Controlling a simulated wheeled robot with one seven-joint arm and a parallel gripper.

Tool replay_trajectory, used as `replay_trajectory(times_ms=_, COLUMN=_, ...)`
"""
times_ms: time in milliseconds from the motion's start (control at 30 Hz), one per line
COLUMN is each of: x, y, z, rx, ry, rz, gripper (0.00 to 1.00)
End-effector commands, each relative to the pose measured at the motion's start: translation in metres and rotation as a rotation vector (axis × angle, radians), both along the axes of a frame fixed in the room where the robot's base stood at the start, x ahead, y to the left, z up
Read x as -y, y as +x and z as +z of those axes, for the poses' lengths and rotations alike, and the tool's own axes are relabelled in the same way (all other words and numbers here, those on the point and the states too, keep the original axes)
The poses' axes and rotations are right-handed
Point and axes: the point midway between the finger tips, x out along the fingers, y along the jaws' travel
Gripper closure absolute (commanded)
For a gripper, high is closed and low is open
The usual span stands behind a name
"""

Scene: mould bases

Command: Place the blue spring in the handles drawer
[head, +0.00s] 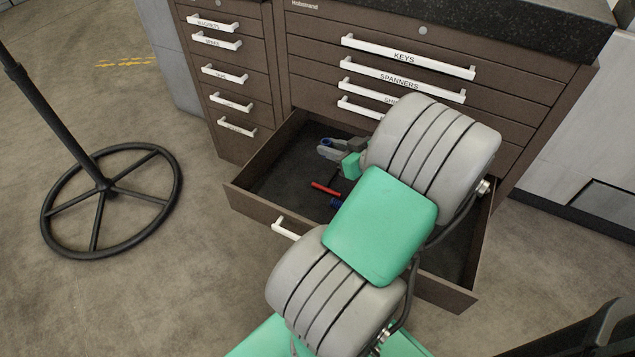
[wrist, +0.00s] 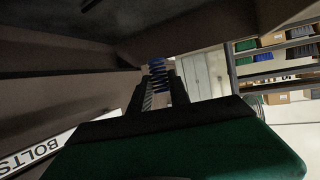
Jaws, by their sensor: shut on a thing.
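The blue spring (wrist: 157,72) is between the fingertips of my gripper (wrist: 160,88) in the wrist view. In the head view my gripper (head: 328,149) is shut and held over the back left of an open drawer (head: 262,187), with a bit of blue at its tips. The open drawer is the wide one at the bottom of the right-hand column. Its front has a white handle (head: 285,230), whose label I cannot read, and my arm covers much of the drawer's right side.
A red-handled item (head: 325,188) and a blue item (head: 336,202) lie in the open drawer, partly behind my arm. Closed drawers labelled KEYS (head: 405,57) and SPANNERS (head: 400,80) are above. A narrow drawer column stands left. A round black stand base (head: 108,190) is on the floor.

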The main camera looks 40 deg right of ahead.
Motion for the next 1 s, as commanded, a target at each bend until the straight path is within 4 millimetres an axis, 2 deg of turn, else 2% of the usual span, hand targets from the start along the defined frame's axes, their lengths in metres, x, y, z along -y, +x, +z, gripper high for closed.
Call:
replay_trajectory(times_ms=33, x=-0.011, y=0.011, z=-0.009, rx=-0.001, ry=0.003, rz=0.007, gripper=1.00)
replay_trajectory(times_ms=233, x=-0.046, y=0.058, z=-0.035, rx=-0.001, ry=0.002, rz=0.010, gripper=1.00)
replay_trajectory(times_ms=400, x=-0.064, y=0.083, z=-0.073, rx=-0.002, ry=0.005, rz=0.004, gripper=1.00)
replay_trajectory(times_ms=633, x=-0.075, y=0.098, z=-0.095, rx=-0.002, ry=0.004, rz=0.003, gripper=1.00)
replay_trajectory(times_ms=800, x=-0.075, y=0.099, z=-0.125, rx=-0.002, ry=0.005, rz=-0.001, gripper=1.00)
replay_trajectory(times_ms=1000, x=-0.075, y=0.099, z=-0.124, rx=-0.002, ry=0.001, rz=-0.002, gripper=1.00)
